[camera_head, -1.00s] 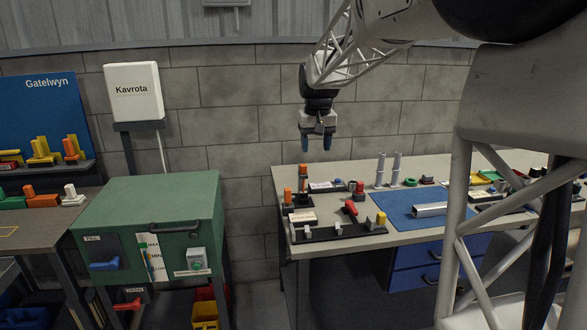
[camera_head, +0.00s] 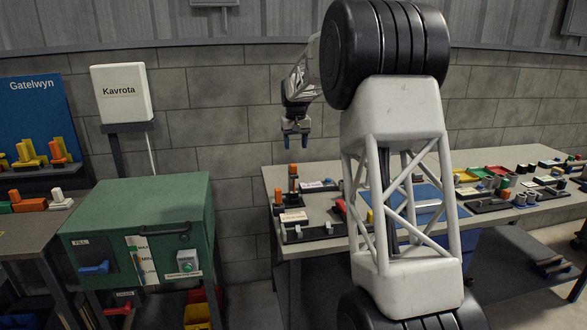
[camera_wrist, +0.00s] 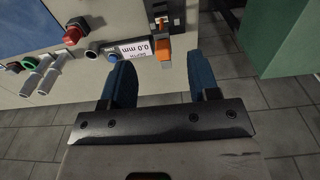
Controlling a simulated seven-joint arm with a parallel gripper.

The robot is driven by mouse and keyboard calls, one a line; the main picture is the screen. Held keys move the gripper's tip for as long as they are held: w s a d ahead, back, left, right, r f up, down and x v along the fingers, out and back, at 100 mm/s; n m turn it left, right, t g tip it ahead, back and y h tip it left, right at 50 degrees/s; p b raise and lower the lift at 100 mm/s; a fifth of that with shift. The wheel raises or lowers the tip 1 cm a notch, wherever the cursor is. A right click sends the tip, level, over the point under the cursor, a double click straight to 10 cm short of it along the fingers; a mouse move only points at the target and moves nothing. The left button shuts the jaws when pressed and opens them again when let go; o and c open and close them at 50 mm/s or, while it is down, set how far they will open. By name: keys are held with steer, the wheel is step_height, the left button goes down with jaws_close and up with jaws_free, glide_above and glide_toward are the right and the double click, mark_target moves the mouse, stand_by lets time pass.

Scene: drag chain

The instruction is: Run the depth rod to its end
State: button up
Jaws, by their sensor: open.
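A dark upright stand with an orange handle (camera_head: 293,169) is at the left end of the grey workbench (camera_head: 328,258). In the wrist view the orange handle (camera_wrist: 164,50) shows beside a white display (camera_wrist: 134,48) that reads "DEPTH 0.0 mm". I take this to be the depth rod's unit, but I cannot tell the rod apart from its stand. My gripper (camera_head: 296,141) points down above the orange handle. In the wrist view my gripper (camera_wrist: 158,65) is open, with the handle between the lines of its two blue fingers and nothing held.
A blue button (camera_wrist: 112,57) and a red knob (camera_wrist: 73,35) lie left of the display. A black fixture plate (camera_head: 315,232) with a white label is near the bench's front edge. A green cabinet (camera_head: 140,215) stands left across a floor gap. My arm hides the bench's middle.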

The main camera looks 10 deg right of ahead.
glide_above(294, 165)
steer(key=f, duration=0.5)
steer(key=shift+w+a, duration=0.1)
steer(key=shift+w, duration=0.1)
steer(key=shift+f, duration=0.25)
steer(key=shift+f, duration=3.75)
steer(key=shift+c, duration=0.3)
jaws_close()
